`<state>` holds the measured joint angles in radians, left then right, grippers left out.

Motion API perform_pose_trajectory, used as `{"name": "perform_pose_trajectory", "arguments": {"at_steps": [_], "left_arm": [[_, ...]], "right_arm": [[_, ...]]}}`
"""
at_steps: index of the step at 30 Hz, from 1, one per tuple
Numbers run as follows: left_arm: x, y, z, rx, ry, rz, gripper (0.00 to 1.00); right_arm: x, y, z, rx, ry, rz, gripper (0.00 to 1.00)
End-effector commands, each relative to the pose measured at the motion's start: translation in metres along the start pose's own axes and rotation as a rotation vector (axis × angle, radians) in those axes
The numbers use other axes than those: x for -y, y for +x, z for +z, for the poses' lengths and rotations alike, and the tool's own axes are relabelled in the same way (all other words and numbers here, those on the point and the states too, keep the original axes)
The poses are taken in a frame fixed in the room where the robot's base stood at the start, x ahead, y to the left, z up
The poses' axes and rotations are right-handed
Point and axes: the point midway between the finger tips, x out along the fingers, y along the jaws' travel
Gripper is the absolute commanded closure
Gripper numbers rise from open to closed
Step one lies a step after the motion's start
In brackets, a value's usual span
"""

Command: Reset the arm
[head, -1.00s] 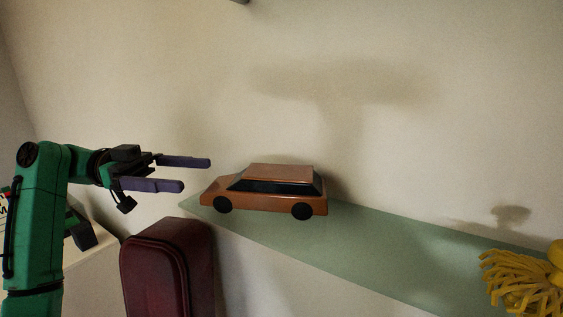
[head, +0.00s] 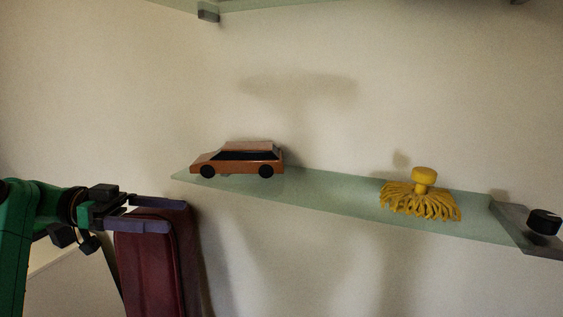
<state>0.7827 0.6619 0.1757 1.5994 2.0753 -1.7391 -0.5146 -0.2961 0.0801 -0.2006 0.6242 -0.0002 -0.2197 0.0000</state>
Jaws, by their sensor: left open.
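My left gripper (head: 164,214) is open and empty at the lower left of the head view. Its two purple fingers point right, in front of the top of a dark red case; I cannot tell whether they touch it. My green left arm (head: 12,245) comes in from the left edge. An orange-brown toy car (head: 239,160) stands on a glass shelf (head: 322,189), up and to the right of the gripper and apart from it. My right gripper is not in view.
The dark red case (head: 156,268) stands upright below the shelf's left end. A yellow mop-like object (head: 421,198) sits on the shelf's right part. A grey bracket with a black knob (head: 543,221) is at the far right. Another glass shelf (head: 290,6) runs along the top.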

Motion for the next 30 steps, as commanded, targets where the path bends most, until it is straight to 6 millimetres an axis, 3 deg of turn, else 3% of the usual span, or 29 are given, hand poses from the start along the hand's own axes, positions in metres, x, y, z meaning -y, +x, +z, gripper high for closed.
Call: {"name": "perform_pose_trajectory", "arguments": {"at_steps": [5,8,11,13,15,18,21,24,30], "left_arm": [[0.022,0.024,0.061,0.113,-0.126,-0.078,0.00],[0.033,0.039,0.107,0.198,-0.211,-0.141,0.00],[0.039,0.056,0.169,0.310,-0.316,-0.225,0.00],[0.036,0.067,0.225,0.413,-0.402,-0.309,0.00],[0.024,0.075,0.283,0.524,-0.486,-0.418,0.00],[0.000,0.075,0.340,0.642,-0.566,-0.569,0.00],[-0.023,0.069,0.371,0.717,-0.615,-0.693,0.00],[-0.045,0.060,0.390,0.768,-0.650,-0.801,0.00],[-0.085,0.037,0.407,0.838,-0.706,-0.997,0.00]], "right_arm": [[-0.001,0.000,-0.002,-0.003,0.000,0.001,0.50],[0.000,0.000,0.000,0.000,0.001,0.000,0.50],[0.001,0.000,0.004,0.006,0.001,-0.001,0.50],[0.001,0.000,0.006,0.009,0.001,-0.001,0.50],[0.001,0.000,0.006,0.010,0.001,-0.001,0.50],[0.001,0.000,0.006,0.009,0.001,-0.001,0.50],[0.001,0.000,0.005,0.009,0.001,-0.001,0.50],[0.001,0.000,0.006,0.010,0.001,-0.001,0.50],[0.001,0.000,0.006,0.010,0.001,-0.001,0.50]]}}
